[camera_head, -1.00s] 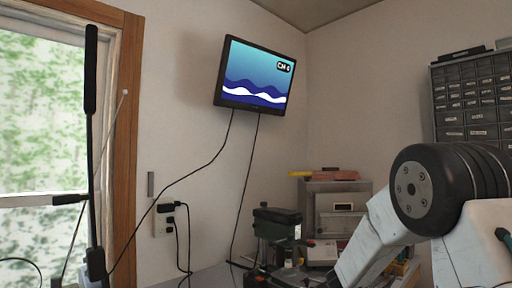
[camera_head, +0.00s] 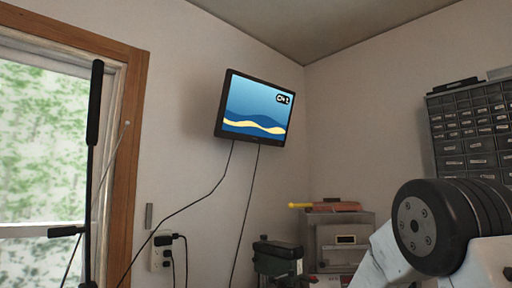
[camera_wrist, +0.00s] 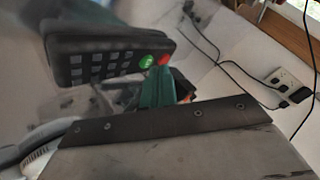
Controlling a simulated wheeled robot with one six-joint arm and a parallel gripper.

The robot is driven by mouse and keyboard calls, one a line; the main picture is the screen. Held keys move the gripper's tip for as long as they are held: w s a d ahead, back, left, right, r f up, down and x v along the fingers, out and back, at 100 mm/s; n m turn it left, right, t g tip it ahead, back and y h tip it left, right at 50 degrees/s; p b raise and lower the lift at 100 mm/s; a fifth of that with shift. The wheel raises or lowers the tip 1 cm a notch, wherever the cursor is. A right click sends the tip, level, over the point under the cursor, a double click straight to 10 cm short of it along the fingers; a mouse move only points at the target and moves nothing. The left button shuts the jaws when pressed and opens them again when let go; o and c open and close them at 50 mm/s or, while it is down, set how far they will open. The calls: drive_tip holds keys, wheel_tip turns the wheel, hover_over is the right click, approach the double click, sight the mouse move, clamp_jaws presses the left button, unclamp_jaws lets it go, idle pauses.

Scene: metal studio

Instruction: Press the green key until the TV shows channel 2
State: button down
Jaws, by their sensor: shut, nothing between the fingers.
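The TV (camera_head: 254,108) hangs high on the wall in the head view. Its screen is on, with blue waves and a yellow band. The small label at its upper right seems to read CH 2, but the digit is tiny. A dark remote (camera_wrist: 97,60) with grey keys shows in the wrist view, its green key (camera_wrist: 145,61) at the right end beside a red one. My gripper (camera_wrist: 161,74) is shut and empty, its teal fingers close below the green key. I cannot tell whether they touch it. My gripper is out of the head view.
A green machine (camera_head: 277,256) and a grey metal cabinet (camera_head: 340,238) stand below the TV. A drawer rack (camera_head: 470,135) is at the right. A wall outlet (camera_head: 160,255) with plugged cables is left of centre, beside the window frame (camera_head: 130,150).

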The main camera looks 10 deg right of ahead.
drive_tip(key=shift+r, duration=0.3)
drive_tip(key=shift+r, duration=3)
idle(0.5)
drive_tip(key=shift+f, duration=3.05)
drive_tip(key=shift+f, duration=0.1)
drive_tip(key=shift+f, duration=0.3)
